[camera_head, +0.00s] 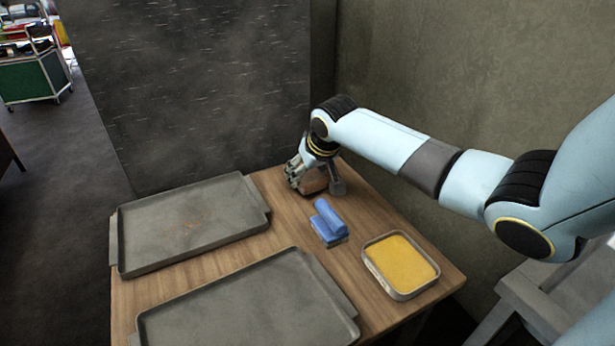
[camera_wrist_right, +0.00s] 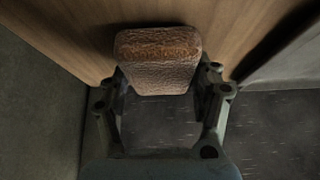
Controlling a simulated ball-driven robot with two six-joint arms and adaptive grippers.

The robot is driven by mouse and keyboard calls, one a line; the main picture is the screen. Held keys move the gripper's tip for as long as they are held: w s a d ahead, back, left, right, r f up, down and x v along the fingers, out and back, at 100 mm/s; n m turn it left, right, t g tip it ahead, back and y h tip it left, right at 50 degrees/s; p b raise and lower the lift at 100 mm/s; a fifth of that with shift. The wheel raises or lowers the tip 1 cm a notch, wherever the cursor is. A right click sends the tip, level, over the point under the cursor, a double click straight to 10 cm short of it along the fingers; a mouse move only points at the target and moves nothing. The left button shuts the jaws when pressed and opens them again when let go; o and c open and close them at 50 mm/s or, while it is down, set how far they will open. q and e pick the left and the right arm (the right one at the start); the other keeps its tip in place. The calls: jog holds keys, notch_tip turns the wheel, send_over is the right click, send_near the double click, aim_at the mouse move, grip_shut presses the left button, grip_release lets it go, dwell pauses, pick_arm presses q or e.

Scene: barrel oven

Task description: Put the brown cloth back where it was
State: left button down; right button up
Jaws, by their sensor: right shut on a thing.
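The brown cloth (camera_head: 314,184) is at the back right of the wooden table, partly hidden by my right gripper (camera_head: 297,178). In the right wrist view the cloth (camera_wrist_right: 158,62) is a folded, rough brown block. The fingers of my right gripper (camera_wrist_right: 163,98) are on either side of its near end, shut on it. The cloth is at or close to the wood surface; I cannot tell whether it touches it. My left gripper is not in view.
A blue-handled brush (camera_head: 330,222) and a tin of yellow stuff (camera_head: 401,264) stand in front of the gripper. Two grey trays, one at the left (camera_head: 145,262) and one at the front (camera_head: 250,318), fill much of the table (camera_head: 277,232). A dark wall (camera_head: 190,85) rises behind.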

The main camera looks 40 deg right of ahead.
jog(key=shift+f, duration=0.45)
jog(key=shift+f, duration=0.1)
jog(key=o, duration=1.1)
jog(key=shift+o, duration=0.2)
jog(key=shift+r, duration=0.25)
jog(key=p+v, duration=0.2)
jog(key=v, duration=0.9)
jog(key=shift+s+r, duration=0.2)
jog(key=shift+r, duration=0.1)
jog(key=shift+a, duration=0.1)
